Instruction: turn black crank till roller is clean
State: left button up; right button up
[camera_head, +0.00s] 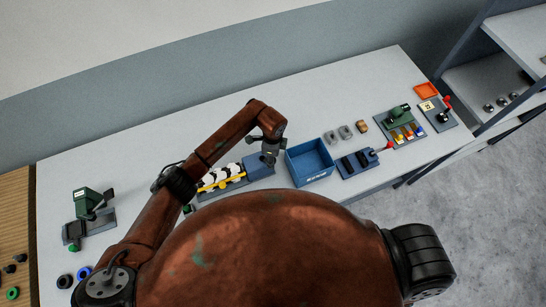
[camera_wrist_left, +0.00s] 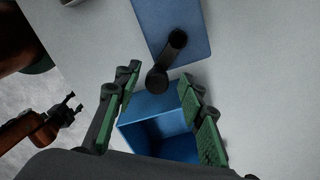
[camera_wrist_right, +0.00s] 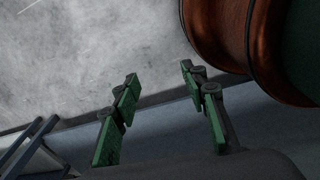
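The roller (camera_head: 222,177) is on a device left of the blue bin in the head view. It shows black and white patches, with a yellow bar along its front. The device's blue end block (camera_head: 257,167) is at its right; it also shows in the left wrist view (camera_wrist_left: 185,30). The black crank (camera_wrist_left: 176,42) is on this block, its round knob (camera_wrist_left: 157,80) between the left fingertips. My left gripper (camera_wrist_left: 160,78) is open, with gaps on both sides of the knob. My right gripper (camera_wrist_right: 159,73) is open and empty over the floor, hidden in the head view.
The blue bin (camera_head: 327,172) stands just right of the device. Right of it are a blue device with a red-knobbed lever (camera_head: 358,162) and a green machine (camera_head: 399,116). Another green device (camera_head: 88,202) stands at the table's left. The table behind is mostly clear.

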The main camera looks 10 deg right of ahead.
pick_arm(q)
jog(key=shift+s+d+f, duration=0.1)
jog(key=shift+s+f, duration=0.15)
jog(key=shift+f, duration=0.05)
jog(key=shift+w+f, duration=0.1)
jog(key=shift+w, duration=0.05)
jog(key=shift+c, duration=1.1)
jog(key=c, duration=0.5)
jog(key=shift+c, duration=1.4)
grip_shut()
pick_arm(e)
jog(key=shift+w+d+r, duration=0.1)
jog(key=shift+w+d, duration=0.05)
jog(key=shift+w, duration=0.95)
